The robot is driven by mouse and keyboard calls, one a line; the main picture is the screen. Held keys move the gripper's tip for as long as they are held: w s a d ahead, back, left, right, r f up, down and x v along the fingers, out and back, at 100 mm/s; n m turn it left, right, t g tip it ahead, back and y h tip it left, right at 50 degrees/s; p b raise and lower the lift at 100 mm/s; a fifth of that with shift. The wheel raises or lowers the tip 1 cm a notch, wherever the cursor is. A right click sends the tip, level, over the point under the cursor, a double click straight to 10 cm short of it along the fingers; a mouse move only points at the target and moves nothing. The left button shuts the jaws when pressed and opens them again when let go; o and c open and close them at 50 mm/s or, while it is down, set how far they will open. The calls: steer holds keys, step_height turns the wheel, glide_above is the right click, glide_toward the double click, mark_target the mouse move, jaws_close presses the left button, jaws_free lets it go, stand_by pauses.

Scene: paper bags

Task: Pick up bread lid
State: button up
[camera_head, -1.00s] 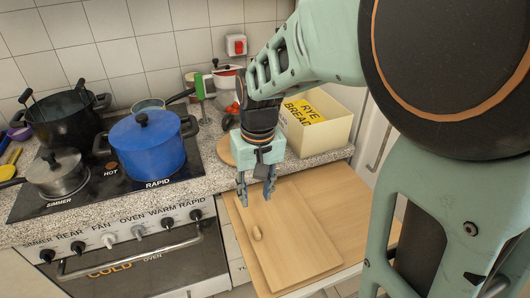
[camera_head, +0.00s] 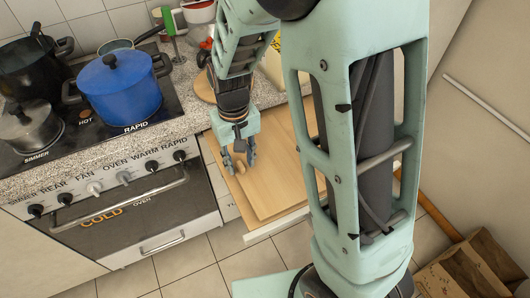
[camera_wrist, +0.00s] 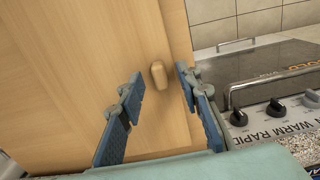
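The bread lid (camera_head: 275,175) is a flat pale wooden board lying on a wooden surface by the counter's front edge. Its small rounded wooden knob (camera_wrist: 158,75) stands near one edge of the lid in the wrist view. My gripper (camera_head: 239,162) points down over the knob end of the lid. In the wrist view my gripper (camera_wrist: 158,85) is open, with one blue-padded finger on each side of the knob. The fingers appear apart from the knob. In the head view the fingers partly hide the knob, and my arm covers the lid's right part.
A stove with a blue pot (camera_head: 118,90), a black pot (camera_head: 30,65) and a grey saucepan (camera_head: 30,125) stands left. The oven handle (camera_head: 120,205) juts out in front. The yellow-labelled bread box (camera_head: 271,62) is mostly hidden behind my arm.

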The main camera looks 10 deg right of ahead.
steer(key=shift+c, duration=0.3)
jaws_close()
stand_by(0.3)
